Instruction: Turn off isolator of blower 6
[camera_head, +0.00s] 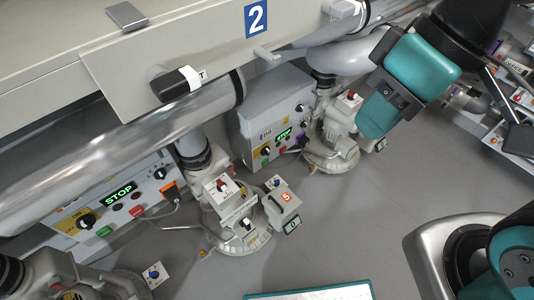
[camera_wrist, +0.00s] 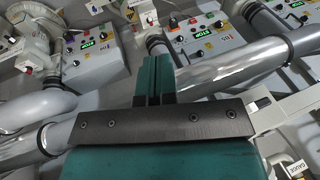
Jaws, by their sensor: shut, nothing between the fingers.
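My gripper (camera_wrist: 153,65) is shut and empty, its teal fingers pressed together in the wrist view. In the head view my gripper (camera_head: 374,118) hangs at the upper right, apart from the panels and blowers. A grey control panel (camera_head: 125,200) at the left has a green STOP display and a black rotary knob on a yellow plate (camera_head: 88,221). A second panel (camera_head: 278,115) in the upper middle has a similar yellow-plated knob (camera_head: 267,151). A blower box marked 5 (camera_head: 285,200) stands at centre. I cannot read a number 6, so blower 6's isolator cannot be told apart.
Black-and-white handles jut from the duct. Open grey floor (camera_head: 350,220) lies at centre right. Several panels and pipes show in the wrist view.

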